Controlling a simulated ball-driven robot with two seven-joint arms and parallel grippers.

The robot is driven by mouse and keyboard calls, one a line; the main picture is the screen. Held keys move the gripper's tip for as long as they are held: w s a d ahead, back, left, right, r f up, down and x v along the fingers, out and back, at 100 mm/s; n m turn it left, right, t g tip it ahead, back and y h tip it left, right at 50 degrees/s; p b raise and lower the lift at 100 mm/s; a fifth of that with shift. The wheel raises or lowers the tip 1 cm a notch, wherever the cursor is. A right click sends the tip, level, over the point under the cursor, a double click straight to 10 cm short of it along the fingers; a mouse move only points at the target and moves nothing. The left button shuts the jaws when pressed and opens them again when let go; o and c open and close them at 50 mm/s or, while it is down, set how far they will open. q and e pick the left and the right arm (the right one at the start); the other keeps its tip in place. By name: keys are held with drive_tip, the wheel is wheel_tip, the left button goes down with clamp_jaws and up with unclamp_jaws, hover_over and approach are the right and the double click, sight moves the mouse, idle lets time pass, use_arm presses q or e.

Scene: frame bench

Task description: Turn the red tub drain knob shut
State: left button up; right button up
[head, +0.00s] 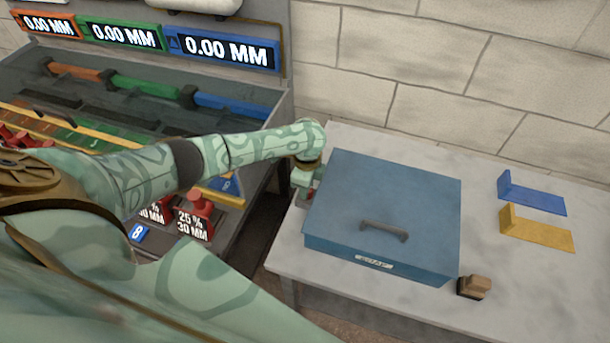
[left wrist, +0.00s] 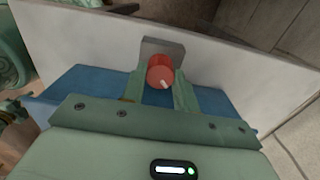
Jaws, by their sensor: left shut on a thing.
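The red drain knob (left wrist: 160,71) shows in the left wrist view, with a small white mark on its lower right edge. My left gripper (left wrist: 159,90) has one finger on each side of it and is shut on it. In the head view my left gripper (head: 305,184) is low against the left side of the blue tub (head: 345,190), and the knob is mostly hidden there. The tub has a flat lid with a dark handle (head: 384,230) and sits on the grey bench. My right gripper is not in view.
A small brown block (head: 474,287) stands at the tub's front right corner. A blue bracket (head: 535,197) and a yellow bracket (head: 540,230) lie on the bench (head: 540,300) at right. A machine with three 0.00 MM displays (head: 125,36) stands at left, across a gap.

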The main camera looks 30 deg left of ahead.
use_arm(q)
drive_tip(key=n+p, duration=0.3)
drive_tip(key=shift+d+r+n, duration=0.1)
drive_tip(key=shift+r+n, duration=0.1)
drive_tip(key=shift+n, duration=0.1)
drive_tip(key=shift+f+n+p, duration=0.2)
drive_tip(key=shift+n+p, duration=1.2)
drive_tip(key=shift+n, duration=0.5)
drive_tip(key=o, duration=0.7)
wheel_tip(320, 180, up, 16)
drive_tip(key=p, duration=0.8)
drive_tip(key=shift+r+p, duration=0.15)
drive_tip(key=shift+p, duration=0.2)
